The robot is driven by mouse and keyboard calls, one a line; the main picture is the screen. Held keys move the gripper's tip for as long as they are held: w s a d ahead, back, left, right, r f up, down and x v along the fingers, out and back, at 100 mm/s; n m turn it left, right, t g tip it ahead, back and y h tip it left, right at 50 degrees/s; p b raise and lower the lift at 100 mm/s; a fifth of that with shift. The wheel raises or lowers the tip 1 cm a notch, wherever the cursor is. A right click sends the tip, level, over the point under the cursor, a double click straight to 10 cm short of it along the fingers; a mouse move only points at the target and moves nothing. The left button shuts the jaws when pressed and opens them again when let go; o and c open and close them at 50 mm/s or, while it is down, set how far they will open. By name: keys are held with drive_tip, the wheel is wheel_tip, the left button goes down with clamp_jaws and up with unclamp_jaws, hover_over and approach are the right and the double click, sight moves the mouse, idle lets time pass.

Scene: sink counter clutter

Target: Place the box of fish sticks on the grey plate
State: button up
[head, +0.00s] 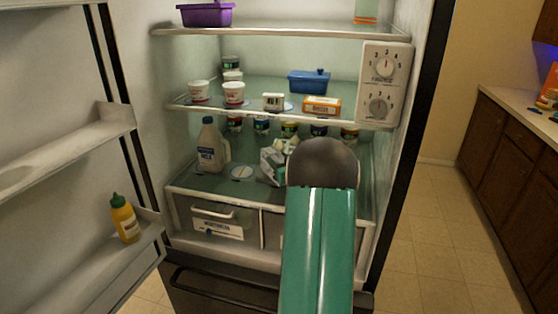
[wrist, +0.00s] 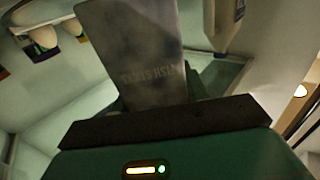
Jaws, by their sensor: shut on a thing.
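The box of fish sticks (wrist: 140,45) is a grey box with "FISH STICKS" lettering, upside down or reversed in the wrist view. My gripper (wrist: 160,95) is shut on it; the fingers are dark and partly hidden behind the box. In the head view my arm reaches into the fridge, and its dark round joint hides most of my gripper. A pale and teal shape (head: 272,163) shows just left of that joint; I cannot tell box from gripper there. A pale grey round plate (head: 242,173) lies on the lower shelf, left of that shape.
A milk jug (head: 211,147) stands left of the plate. Several small jars (head: 261,127) stand behind it. The middle shelf (head: 205,108) above holds cups, a butter box (head: 321,105) and a blue container (head: 309,82). A drawer (head: 220,222) is below; the open door holds a mustard bottle (head: 124,219).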

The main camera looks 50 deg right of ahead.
drive_tip(key=shift+f, duration=0.45)
drive_tip(key=o, duration=1.3)
